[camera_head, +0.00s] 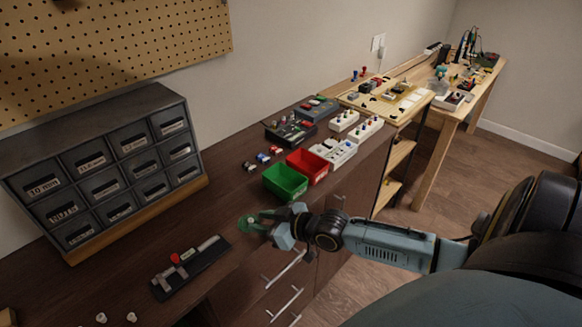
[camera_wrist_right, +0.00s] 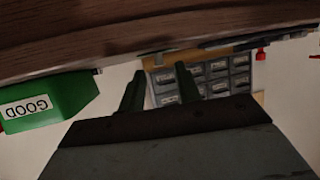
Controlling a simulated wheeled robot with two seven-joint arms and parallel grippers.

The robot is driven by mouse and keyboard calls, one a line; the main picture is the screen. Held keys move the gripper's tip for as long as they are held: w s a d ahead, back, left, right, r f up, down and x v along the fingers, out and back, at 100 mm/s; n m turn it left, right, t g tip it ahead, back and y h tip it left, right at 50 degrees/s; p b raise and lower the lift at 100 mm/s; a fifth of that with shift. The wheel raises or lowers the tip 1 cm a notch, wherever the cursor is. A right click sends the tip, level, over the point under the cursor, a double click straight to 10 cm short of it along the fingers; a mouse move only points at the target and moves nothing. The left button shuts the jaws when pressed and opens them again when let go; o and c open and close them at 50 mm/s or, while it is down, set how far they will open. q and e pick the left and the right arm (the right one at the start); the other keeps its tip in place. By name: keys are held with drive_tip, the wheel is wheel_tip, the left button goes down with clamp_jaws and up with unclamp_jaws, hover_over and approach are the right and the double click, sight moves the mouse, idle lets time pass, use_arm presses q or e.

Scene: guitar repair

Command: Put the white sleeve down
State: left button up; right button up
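My right gripper (camera_head: 250,222) is low over the front edge of the dark counter, between the green bin and the black fixture. A small pale spot shows at the fingertips in the head view, too small to make out. I cannot identify the white sleeve for certain. Two small white pieces (camera_head: 116,318) lie at the bottom left of the head view. My left gripper is out of view.
A black fixture (camera_head: 188,270) with a red knob lies left of the gripper. A green bin (camera_head: 285,182), marked GOOD in the wrist view (camera_wrist_right: 45,105), and a red bin (camera_head: 308,165) stand behind it. A drawer cabinet (camera_head: 100,160) stands at left; drawer handles line the counter front.

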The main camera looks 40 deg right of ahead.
drive_tip(key=p+v, duration=0.1)
drive_tip(key=v, duration=0.9)
drive_tip(key=shift+s+d+p, duration=0.25)
drive_tip(key=shift+s+p, duration=0.05)
